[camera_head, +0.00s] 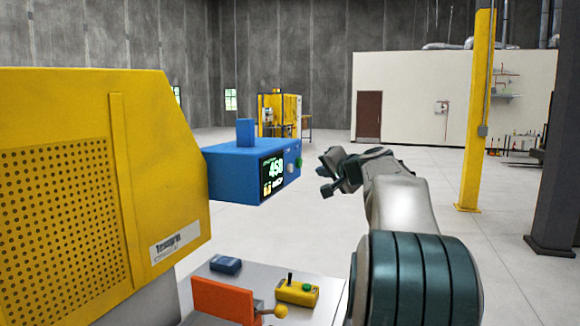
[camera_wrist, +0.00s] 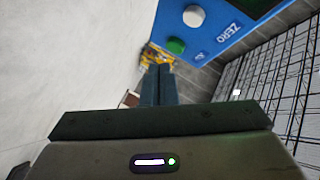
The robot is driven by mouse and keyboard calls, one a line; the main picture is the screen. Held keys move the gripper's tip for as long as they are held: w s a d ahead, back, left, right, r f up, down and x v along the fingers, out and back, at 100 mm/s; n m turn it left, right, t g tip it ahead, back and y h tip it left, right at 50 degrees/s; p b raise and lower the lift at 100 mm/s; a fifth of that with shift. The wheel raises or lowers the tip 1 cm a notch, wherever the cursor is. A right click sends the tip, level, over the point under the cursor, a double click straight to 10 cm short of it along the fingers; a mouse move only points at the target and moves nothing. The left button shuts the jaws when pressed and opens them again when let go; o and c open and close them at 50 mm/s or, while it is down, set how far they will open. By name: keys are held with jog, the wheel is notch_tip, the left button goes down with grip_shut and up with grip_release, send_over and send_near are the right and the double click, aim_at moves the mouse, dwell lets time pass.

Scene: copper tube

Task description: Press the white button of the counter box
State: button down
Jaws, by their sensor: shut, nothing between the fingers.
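The blue counter box (camera_head: 228,172) stands at the centre left of the head view, with a lit display (camera_head: 272,172) reading about 450. Its white button (camera_head: 291,164) shows small on its right part.
A yellow machine housing (camera_head: 60,170) fills the left side. Below the box, a grey surface (camera_head: 322,300) carries an orange block (camera_head: 222,301), a yellow control box (camera_head: 297,292) and a small blue box (camera_head: 225,264). Open floor lies behind my arm. A yellow post (camera_head: 478,110) stands farther right.

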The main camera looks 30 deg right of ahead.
aim_at(290, 168)
jog(key=shift+w+a+p, duration=0.4)
jog(key=shift+w+a, duration=1.3)
jog(key=shift+w, duration=0.2)
dwell(0.7)
jog(key=shift+w+a, duration=0.25)
jog(key=shift+w, duration=0.1)
jog(key=shift+w+a, duration=0.35)
jog(key=shift+w, duration=0.05)
dwell(1.0)
jog(key=shift+s, duration=0.1)
jog(key=shift+s+d+b, duration=0.6)
jog(key=shift+b, duration=0.05)
